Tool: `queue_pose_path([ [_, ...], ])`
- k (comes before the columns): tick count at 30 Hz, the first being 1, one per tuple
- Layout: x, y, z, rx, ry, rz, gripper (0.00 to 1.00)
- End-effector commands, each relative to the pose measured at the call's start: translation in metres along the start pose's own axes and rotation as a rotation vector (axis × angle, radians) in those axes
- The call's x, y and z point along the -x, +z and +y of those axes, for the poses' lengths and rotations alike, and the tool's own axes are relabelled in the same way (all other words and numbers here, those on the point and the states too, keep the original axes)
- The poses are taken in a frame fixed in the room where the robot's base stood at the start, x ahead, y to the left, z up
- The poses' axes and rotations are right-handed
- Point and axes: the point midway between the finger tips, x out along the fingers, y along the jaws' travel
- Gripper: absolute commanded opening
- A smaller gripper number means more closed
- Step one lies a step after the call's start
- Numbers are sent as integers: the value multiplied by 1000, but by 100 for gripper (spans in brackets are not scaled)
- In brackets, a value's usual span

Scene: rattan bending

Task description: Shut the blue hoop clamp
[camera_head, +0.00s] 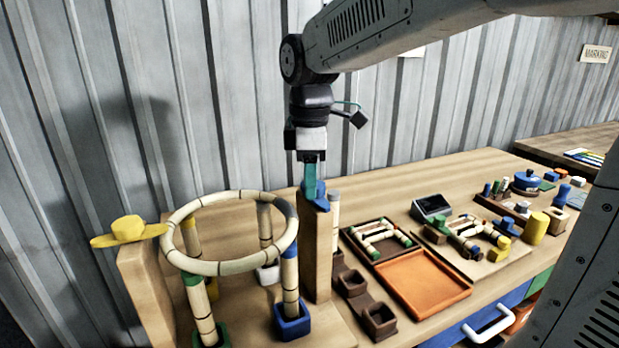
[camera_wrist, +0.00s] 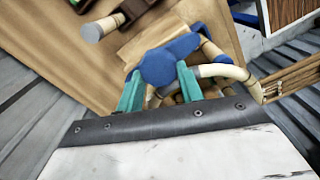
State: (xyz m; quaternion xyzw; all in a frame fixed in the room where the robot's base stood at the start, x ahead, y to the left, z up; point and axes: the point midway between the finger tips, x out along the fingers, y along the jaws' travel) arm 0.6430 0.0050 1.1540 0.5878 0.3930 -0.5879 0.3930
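The blue hoop clamp (camera_head: 321,201) sits on top of a tall wooden post (camera_head: 318,250), at the right side of the rattan hoop (camera_head: 228,267). In the wrist view the blue clamp (camera_wrist: 165,62) has a rounded end and an arm reaching up and right. My gripper (camera_head: 310,192) points down at the clamp from above. In the wrist view its two teal fingers (camera_wrist: 158,72) stand apart, with the clamp's rounded end between or just beyond the tips. I cannot tell whether they touch it, or whether the clamp is shut over the hoop.
A yellow clamp (camera_head: 128,231) sits on the left post. Rattan legs in coloured sockets, such as the blue socket (camera_head: 292,322), stand beneath the hoop. An orange tray (camera_head: 422,283), brown holders (camera_head: 352,284) and several small parts cover the bench to the right.

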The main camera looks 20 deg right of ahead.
Motion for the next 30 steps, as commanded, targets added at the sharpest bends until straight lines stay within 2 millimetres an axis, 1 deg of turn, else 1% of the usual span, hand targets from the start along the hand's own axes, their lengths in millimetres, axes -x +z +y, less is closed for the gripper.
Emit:
queue_pose_path([
  [1, 0, 0, 0, 0, 0, 0, 23],
  [2, 0, 0, 0, 0, 0, 0, 14],
  [9, 0, 0, 0, -8, 0, 0, 14],
  [14, 0, 0, 0, -50, 0, 0, 14],
  [20, 1, 0, 1, -169, 1, 0, 14],
  [30, 1, 1, 4, -479, 1, 0, 14],
])
